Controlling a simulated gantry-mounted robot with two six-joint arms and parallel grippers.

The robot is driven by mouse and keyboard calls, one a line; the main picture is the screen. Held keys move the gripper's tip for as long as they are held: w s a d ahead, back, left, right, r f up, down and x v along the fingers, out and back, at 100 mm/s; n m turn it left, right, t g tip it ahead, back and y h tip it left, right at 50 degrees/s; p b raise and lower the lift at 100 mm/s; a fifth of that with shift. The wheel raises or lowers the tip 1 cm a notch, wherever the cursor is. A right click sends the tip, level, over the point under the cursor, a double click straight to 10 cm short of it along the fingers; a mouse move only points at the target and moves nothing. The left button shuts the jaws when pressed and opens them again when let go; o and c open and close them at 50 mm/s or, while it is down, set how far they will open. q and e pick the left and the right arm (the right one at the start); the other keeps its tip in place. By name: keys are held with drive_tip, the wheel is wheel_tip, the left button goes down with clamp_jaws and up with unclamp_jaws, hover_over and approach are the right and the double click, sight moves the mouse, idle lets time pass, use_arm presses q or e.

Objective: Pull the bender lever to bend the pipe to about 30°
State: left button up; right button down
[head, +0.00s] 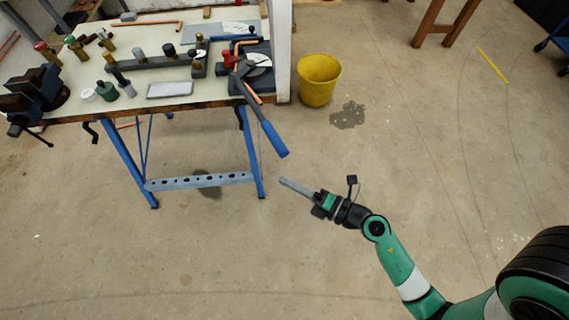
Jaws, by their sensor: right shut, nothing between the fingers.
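The pipe bender (258,65) stands at the right end of the workbench, with a pale round scale on it. Its lever has a blue handle (274,139) that slants down to the right, past the bench's front edge. A copper pipe (249,90) shows at the bender beside the lever; its bend angle is too small to read. My right gripper (284,182) is shut and empty over the floor, below and apart from the blue handle's end. My left gripper is not in view.
The workbench (215,102) carries fittings, a vise (32,90) at the left and a white tray (170,89). Its blue legs reach the floor. A yellow bucket (319,82) stands right of the bench. The floor (430,150) to the right is mostly clear.

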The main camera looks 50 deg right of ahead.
use_arm(q)
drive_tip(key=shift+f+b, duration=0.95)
drive_tip(key=shift+b, duration=0.05)
use_arm(e)
drive_tip(key=w+d, duration=0.3)
drive_tip(key=w, duration=0.1)
drive_tip(key=shift+d+r, duration=0.15)
drive_tip(key=shift+r, duration=0.1)
